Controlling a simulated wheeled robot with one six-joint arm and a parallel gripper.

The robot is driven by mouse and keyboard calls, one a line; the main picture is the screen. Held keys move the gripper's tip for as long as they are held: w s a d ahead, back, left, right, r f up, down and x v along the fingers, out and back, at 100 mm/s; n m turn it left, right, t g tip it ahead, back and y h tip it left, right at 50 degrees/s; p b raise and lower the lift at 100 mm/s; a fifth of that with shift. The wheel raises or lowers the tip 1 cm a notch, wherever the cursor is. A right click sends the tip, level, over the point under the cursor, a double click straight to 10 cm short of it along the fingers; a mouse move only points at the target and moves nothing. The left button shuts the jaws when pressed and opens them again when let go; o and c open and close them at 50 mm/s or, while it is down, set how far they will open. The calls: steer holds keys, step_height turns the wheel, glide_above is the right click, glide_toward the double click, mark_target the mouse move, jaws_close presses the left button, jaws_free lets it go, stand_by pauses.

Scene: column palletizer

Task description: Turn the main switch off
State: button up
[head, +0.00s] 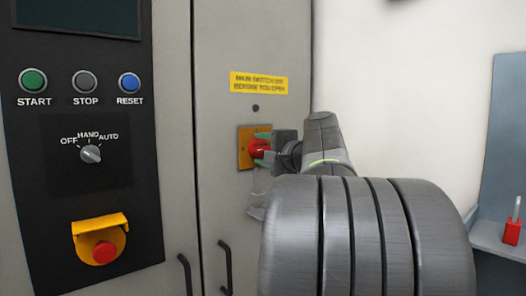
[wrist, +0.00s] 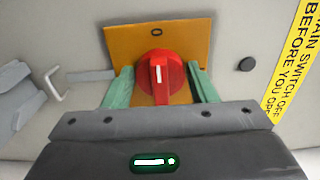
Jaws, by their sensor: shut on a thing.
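The main switch is a red rotary knob (head: 258,149) on an orange-yellow plate (head: 245,160) on the grey cabinet door. In the wrist view the knob (wrist: 158,78) sits between the two green fingers of my gripper (wrist: 160,90). The gripper is shut on the knob, one finger on each side. The knob's white mark points toward the 0 printed on the plate (wrist: 190,37), at the top of the wrist view. In the head view my gripper (head: 264,149) reaches the knob from the right and partly hides it and the plate.
A yellow warning label (head: 259,84) is above the switch. A black panel (head: 85,185) with buttons, a selector and a red emergency stop (head: 105,252) is on the left. Dark door handles (head: 225,268) stick out below. A padlock-like hasp (wrist: 75,78) is beside the plate.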

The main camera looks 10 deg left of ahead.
steer(key=o, duration=1)
steer(key=shift+c, duration=0.2)
steer(key=v, duration=1.3)
steer(key=shift+s+d, duration=0.25)
steer(key=shift+d, duration=0.05)
steer(key=x, duration=1.4)
steer(key=shift+d, duration=0.1)
